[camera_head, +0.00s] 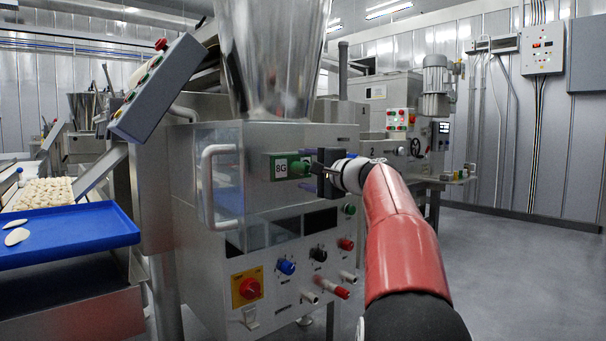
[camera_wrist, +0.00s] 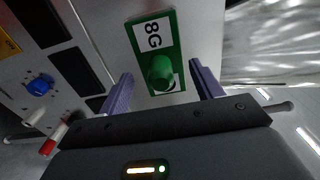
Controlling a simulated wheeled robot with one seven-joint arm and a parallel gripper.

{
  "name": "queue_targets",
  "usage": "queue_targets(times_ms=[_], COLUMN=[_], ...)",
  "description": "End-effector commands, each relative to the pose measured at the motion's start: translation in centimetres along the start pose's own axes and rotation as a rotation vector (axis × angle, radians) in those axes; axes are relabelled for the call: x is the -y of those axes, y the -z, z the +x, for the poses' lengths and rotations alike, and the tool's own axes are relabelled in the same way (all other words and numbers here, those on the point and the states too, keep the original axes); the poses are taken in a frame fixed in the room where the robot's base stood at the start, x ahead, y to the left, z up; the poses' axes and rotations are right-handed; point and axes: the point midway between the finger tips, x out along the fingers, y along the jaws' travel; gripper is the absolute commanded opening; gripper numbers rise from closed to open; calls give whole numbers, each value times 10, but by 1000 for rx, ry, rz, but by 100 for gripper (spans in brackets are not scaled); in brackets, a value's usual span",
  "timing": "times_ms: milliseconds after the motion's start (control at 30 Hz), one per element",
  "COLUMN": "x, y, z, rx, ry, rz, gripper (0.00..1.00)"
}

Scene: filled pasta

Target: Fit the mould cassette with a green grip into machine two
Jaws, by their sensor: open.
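The green-fronted mould cassette (camera_head: 288,166) is at the front face of the near steel machine (camera_head: 268,140). Its green front stands slightly proud of the panel; the rest of its body is hidden. In the wrist view the green front (camera_wrist: 143,70) bears a white label reading 8G and a round green knob (camera_wrist: 161,72). My gripper (camera_head: 314,168) is open in front of the cassette. In the wrist view its two purple-grey fingers (camera_wrist: 162,75) stand on either side of the knob, with visible gaps.
A clear guard with a curved handle (camera_head: 220,185) is left of the cassette. Knobs and sockets, including a red one (camera_head: 249,288), project below it. A blue tray (camera_head: 70,238) with pasta pieces is at left. Open floor (camera_head: 520,260) lies to the right.

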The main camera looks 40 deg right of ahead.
Motion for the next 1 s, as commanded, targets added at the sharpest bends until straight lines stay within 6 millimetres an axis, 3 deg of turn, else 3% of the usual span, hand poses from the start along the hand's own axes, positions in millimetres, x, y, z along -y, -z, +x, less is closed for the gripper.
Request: queue_targets(times_ms=[533, 1000], x=[-1, 0], y=[0, 0], z=[-43, -50], rx=[-1, 0], ry=[1, 0], rz=[0, 0], gripper=[65, 65])
